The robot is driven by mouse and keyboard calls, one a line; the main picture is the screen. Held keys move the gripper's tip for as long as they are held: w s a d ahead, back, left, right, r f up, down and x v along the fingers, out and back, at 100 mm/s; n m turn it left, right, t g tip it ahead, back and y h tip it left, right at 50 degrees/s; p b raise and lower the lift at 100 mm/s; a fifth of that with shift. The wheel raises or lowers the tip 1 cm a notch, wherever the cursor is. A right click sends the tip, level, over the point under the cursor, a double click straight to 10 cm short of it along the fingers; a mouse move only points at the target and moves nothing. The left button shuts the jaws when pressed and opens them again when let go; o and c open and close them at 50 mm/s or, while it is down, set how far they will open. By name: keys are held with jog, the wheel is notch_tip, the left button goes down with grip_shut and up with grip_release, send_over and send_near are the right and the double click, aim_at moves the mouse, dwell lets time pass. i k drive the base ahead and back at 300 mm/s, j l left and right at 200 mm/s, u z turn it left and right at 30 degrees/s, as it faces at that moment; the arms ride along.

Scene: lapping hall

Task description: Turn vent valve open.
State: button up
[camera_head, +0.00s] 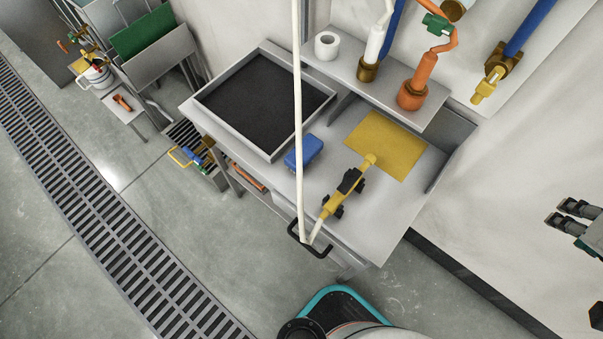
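Several pipe fittings rise behind the bench's back shelf; I cannot tell for certain which is the vent valve. An orange pipe fitting (417,92) has a green handle (438,25) near its top. To its left is a white pipe (374,44) on a brass base. To its right a blue pipe (528,27) ends in a brass valve body (497,66) with a yellow end. My gripper (556,219) is at the right edge, partly cut off. Its two grey fingers point left, appear apart and hold nothing visible. It is well away from the fittings.
The grey bench (388,212) carries a black-lined tray (222,70), a blue block (304,152), a yellow mat (392,140) and a yellow-black tool (345,190). A white roll (327,45) stands on the shelf. A thin pale pole (298,120) crosses the view. Floor by the drain grate (110,215) is clear.

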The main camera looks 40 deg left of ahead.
aim_at(487, 85)
jog(key=k+j+z, duration=0.1)
jog(key=k+j, duration=0.15)
jog(key=j, duration=0.2)
jog(key=k+j, duration=0.2)
jog(key=j, duration=0.25)
jog(key=k+j+z, duration=0.15)
jog(key=j, duration=0.3)
jog(key=k+j+z, duration=0.1)
jog(key=k+j, duration=0.3)
